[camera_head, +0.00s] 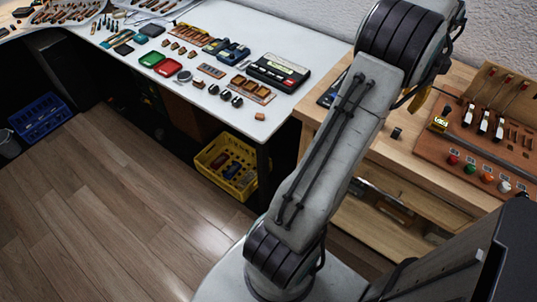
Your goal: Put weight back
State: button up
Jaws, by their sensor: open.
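A small dark block (396,133) sits on the wooden bench (378,152), left of the brown piano-action board. A small yellow, brass-like block with dark markings (440,123) is at the left edge of the board (455,147). I cannot tell for sure which one is the weight. My arm reaches up over the bench to the top right. My gripper is not in view. A yellow-orange piece (418,98) shows behind my arm, too partly hidden to name.
A white table (255,75) at left carries green and red trays (168,67), a black case (278,72) and many small parts. A yellow crate (225,168) stands below it, and a blue crate (40,117) on the floor at far left. The wooden floor between is clear.

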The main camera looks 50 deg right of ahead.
jog(key=w+a+r+n, duration=0.2)
jog(key=w+a+n, duration=0.2)
jog(key=w, duration=0.3)
jog(key=w+a+r+n, duration=0.2)
jog(key=w+a+n, duration=0.15)
jog(key=w, duration=0.45)
jog(key=w+a+r+n+t, duration=0.1)
jog(key=w+a+n, duration=0.3)
jog(key=a, duration=0.4)
jog(key=w+a+r+n+t, duration=0.1)
jog(key=w+a+r+n, duration=0.1)
jog(key=w+a+n, duration=0.35)
jog(key=a+n, duration=0.7)
jog(key=a, duration=0.9)
jog(key=s+a+f+n, duration=0.2)
jog(key=s+a+n, duration=0.1)
jog(key=a+n, duration=0.2)
jog(key=s+a+f+n+t+y, duration=0.1)
jog(key=s+a+n, duration=0.2)
jog(key=a+n, duration=0.2)
jog(key=shift+s+a+f+t, duration=0.3)
jog(key=shift+s+a+f, duration=0.05)
jog(key=shift+a, duration=0.7)
jog(key=shift+d, duration=0.1)
